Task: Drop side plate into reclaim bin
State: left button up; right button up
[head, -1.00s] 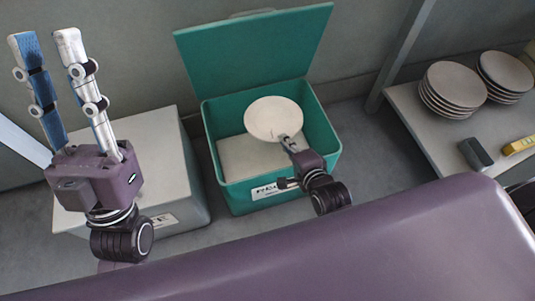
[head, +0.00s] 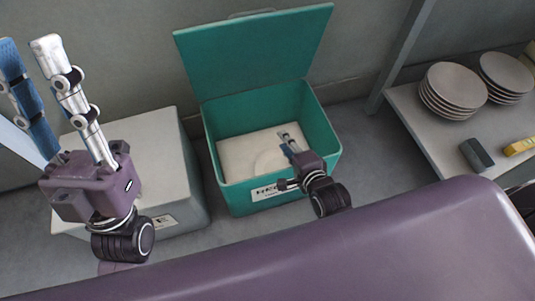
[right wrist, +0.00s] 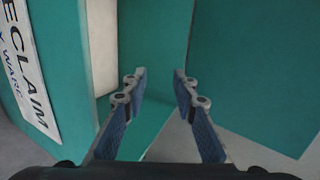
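The white side plate (head: 269,162) is inside the green reclaim bin (head: 234,197), low against its pale inner floor, where its outline is faint. My right gripper (head: 290,135) is over the bin's front right part, above and to the right of the plate. In the right wrist view my right gripper (right wrist: 160,75) has its fingers apart with nothing between them, and the plate does not show. The bin's label shows at the left there. My left gripper (head: 27,45) is raised at the far left, open and empty, away from the plate.
The bin's green lid (head: 255,55) stands open at the back. A grey-white closed box (head: 150,150) stands left of the bin. On the right, a shelf (head: 425,128) carries two plate stacks (head: 453,88) (head: 506,75), a dark block (head: 476,154) and a yellow item (head: 521,145).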

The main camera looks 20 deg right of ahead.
jog(key=shift+s+f, duration=0.1)
jog(key=v, duration=1.2)
